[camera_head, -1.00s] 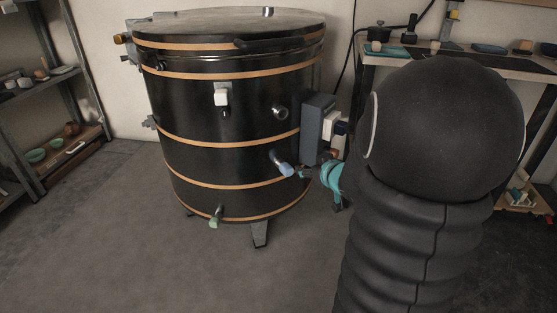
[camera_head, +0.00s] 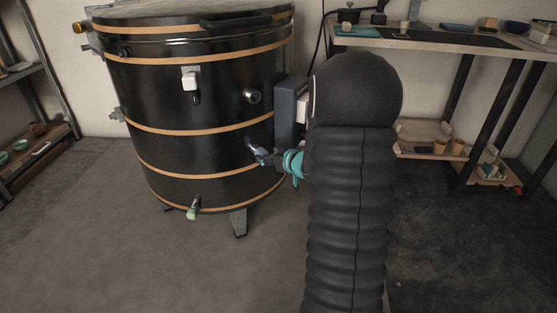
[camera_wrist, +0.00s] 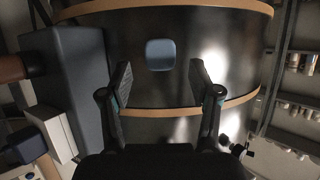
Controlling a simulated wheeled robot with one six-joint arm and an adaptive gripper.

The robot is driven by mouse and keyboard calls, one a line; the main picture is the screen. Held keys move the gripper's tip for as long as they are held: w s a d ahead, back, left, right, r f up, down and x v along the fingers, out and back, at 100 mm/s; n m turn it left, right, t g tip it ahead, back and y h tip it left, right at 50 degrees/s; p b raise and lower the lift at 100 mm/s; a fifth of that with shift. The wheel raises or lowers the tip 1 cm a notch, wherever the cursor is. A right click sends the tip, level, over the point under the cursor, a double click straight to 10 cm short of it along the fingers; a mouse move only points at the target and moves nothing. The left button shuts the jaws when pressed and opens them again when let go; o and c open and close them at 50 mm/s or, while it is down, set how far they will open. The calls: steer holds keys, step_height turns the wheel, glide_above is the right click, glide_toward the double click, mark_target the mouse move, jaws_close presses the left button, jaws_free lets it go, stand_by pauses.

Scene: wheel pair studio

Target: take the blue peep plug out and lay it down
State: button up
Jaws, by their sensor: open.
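The blue peep plug (camera_head: 259,151) sits in the side of the black kiln (camera_head: 185,100), low on its right half. In the wrist view the plug (camera_wrist: 160,54) shows as a blue rounded square on the dark kiln wall. My gripper (camera_wrist: 160,82) is open, its two fingers apart and pointing at the kiln, with the plug ahead between and slightly beyond the fingertips. Nothing is between the fingers. In the head view, part of my gripper (camera_head: 272,160) shows close to the plug, and my arm hides the rest.
A grey control box (camera_head: 290,110) is fixed to the kiln's right side, close to my arm. A workbench (camera_head: 440,40) stands at the right; open floor lies in front.

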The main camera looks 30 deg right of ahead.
mark_target(266, 155)
steer(key=shift+x, duration=2.05)
jaws_close()
